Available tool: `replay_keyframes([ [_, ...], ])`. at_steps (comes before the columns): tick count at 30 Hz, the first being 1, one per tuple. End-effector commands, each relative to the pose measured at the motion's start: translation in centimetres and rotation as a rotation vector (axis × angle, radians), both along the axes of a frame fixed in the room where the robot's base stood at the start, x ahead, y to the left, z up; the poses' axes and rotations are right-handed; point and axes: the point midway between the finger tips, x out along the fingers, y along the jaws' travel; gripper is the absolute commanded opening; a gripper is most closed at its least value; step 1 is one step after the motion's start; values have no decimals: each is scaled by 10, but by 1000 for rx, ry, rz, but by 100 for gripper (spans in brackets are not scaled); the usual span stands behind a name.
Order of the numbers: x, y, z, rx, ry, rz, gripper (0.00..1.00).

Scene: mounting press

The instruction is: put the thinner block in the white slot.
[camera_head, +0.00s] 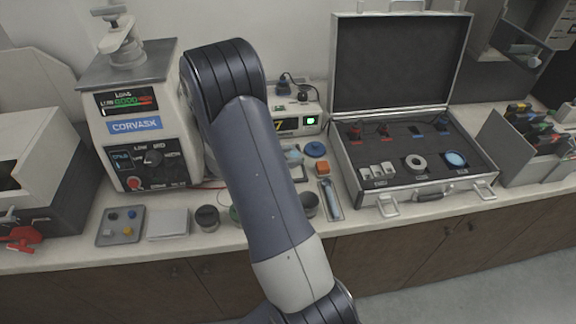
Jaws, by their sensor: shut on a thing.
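My gripper is not in view; my own arm crosses the middle of the head view and hides part of the bench. I cannot make out the thinner block for certain. Several small white pieces (378,171) sit at the front left of the dark foam in the open silver case (432,198). I cannot tell whether one of them is the white slot. A small orange block (322,168) lies on the bench just right of my arm.
A Corvask press (135,125) stands left of my arm. A grey tray with coloured pieces (120,238), a pale flat box (168,224) and a dark round pot (207,217) lie along the front. A display unit (298,121) stands behind. Free bench is narrow.

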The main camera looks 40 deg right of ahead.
Motion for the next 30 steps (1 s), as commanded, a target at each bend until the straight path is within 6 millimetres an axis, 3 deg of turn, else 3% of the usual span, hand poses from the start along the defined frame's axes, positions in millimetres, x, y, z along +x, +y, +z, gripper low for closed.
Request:
replay_keyframes([
  [10,0,0,-37,-1,2,1,4],
  [19,-1,0,-44,4,1,1,4],
  [20,-1,1,-45,6,2,0,42],
  [27,-1,0,-43,3,1,-1,62],
  [30,0,0,-43,2,1,0,62],
])
